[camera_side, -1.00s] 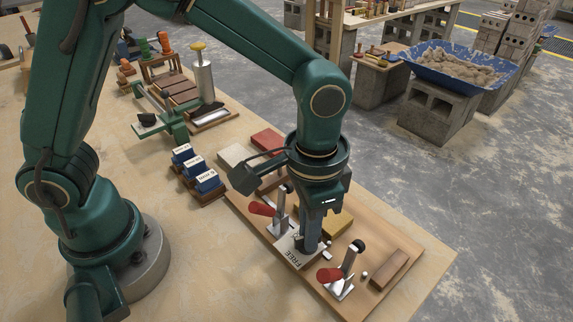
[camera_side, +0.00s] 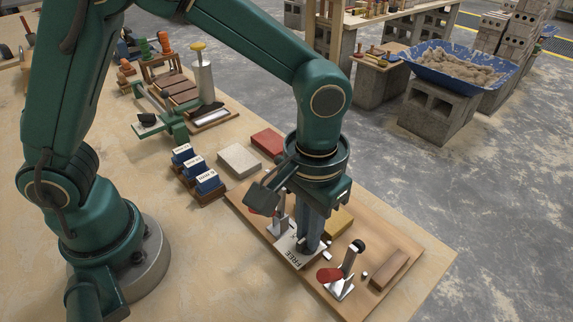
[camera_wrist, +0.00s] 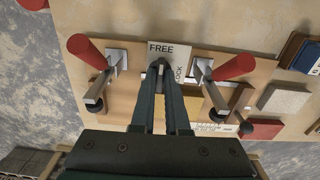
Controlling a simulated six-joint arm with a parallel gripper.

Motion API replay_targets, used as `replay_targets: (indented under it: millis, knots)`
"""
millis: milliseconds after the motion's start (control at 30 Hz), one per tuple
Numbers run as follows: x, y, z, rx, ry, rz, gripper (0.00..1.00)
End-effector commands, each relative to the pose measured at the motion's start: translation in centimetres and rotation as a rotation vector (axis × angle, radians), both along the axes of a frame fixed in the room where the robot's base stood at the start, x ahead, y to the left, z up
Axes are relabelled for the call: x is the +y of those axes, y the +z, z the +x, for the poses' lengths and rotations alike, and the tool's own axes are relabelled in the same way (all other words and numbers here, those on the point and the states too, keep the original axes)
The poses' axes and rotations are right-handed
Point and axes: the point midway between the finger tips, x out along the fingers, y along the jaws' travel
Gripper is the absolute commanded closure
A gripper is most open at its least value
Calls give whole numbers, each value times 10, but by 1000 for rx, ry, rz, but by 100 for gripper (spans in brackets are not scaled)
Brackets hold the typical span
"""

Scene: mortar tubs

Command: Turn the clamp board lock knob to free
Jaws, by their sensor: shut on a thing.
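The clamp board (camera_side: 385,236) is a wooden panel on the bench. It carries a white plate (camera_side: 287,246) marked FREE; in the wrist view the plate (camera_wrist: 183,50) also shows LOCK on its right side. My gripper (camera_wrist: 161,72) points down over the plate, its fingers shut on the small lock knob (camera_wrist: 161,64). The fingers cover most of the knob, and I cannot tell which way it points. In the side view my gripper (camera_side: 308,246) hides the knob.
Toggle clamps with red handles stand close on both sides, one (camera_wrist: 85,48) left and one (camera_wrist: 233,67) right in the wrist view. A yellow block (camera_side: 339,222) and a brown block (camera_side: 389,271) lie on the board. Blue labelled boxes (camera_side: 195,170) stand beyond its left edge.

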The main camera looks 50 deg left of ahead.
Motion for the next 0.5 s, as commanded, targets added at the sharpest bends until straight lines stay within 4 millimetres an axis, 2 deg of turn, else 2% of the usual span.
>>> replay_targets:
  millis: [200, 233, 300, 500]
  knots:
    - [0, 1, 0, 0, 3, -1, 100]
    - [0, 1, 0, 0, 3, -1, 84]
    - [0, 1, 0, 0, 2, -1, 57]
    - [0, 1, 0, 0, 1, -1, 57]
